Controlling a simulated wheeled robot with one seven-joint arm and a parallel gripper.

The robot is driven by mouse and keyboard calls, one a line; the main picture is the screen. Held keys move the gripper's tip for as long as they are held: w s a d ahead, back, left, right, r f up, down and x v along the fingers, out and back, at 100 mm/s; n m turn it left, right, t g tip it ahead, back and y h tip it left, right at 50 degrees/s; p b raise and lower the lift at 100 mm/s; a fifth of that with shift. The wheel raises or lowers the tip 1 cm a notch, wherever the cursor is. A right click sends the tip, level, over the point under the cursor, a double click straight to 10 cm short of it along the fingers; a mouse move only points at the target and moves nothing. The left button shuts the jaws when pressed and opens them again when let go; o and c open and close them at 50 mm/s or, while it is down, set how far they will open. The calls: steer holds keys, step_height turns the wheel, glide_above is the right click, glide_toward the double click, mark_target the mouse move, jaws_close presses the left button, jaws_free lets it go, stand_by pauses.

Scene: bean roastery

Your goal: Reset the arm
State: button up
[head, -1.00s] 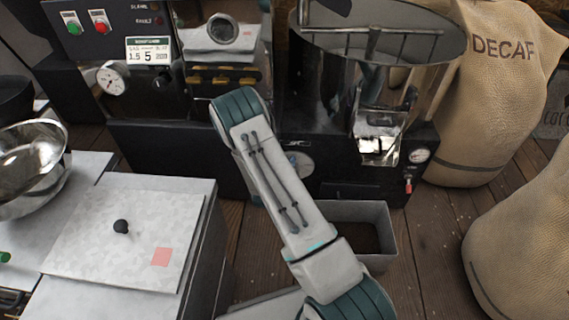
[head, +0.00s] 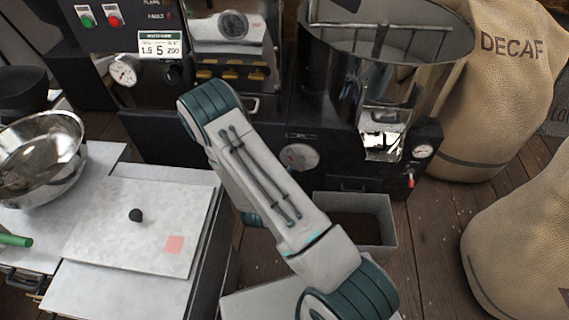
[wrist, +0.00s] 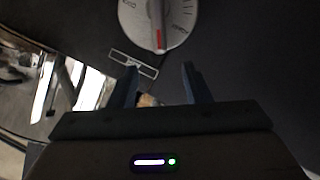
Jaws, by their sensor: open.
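My gripper (wrist: 160,85) shows in the wrist view, its two dark fingers apart with nothing between them. Just past the fingertips is a dark panel with a round silver dial (wrist: 158,22) that has a red pointer mark. The fingers look apart from the dial. In the head view my arm is raised and bent in front of the black roaster (head: 280,150), and my gripper is hidden there behind the arm.
A white-topped counter (head: 120,290) with a pale board (head: 140,225) and a steel bowl (head: 40,160) stands at left. A grey bin (head: 385,225) sits on the floor before the roaster. Burlap sacks (head: 500,100) stand at right. Open wooden floor lies between.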

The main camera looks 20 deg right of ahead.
steer(key=shift+s+a+r, duration=0.2)
steer(key=shift+s+a, duration=0.1)
steer(key=shift+s, duration=0.15)
steer(key=a+r+m+g+y+p, duration=0.15)
steer(key=a+r+y+p, duration=0.25)
steer(key=r+p, duration=0.95)
steer(key=a+r+g+y+p, duration=0.3)
steer(key=r+y+p, duration=0.2)
steer(key=r, duration=1.8)
steer(key=s+d+r+n+g+p, duration=0.1)
steer(key=s+d+r+g+p, duration=0.1)
steer(key=s+r+p, duration=0.4)
steer(key=s+d+r+g+p, duration=0.2)
steer(key=s+r+p, duration=0.5)
steer(key=s+r, duration=0.9)
step_height(320, 180, up, 5)
steer(key=shift+d+r+n+h, duration=0.1)
steer(key=shift+d+n+h, duration=0.3)
steer(key=shift+d, duration=0.4)
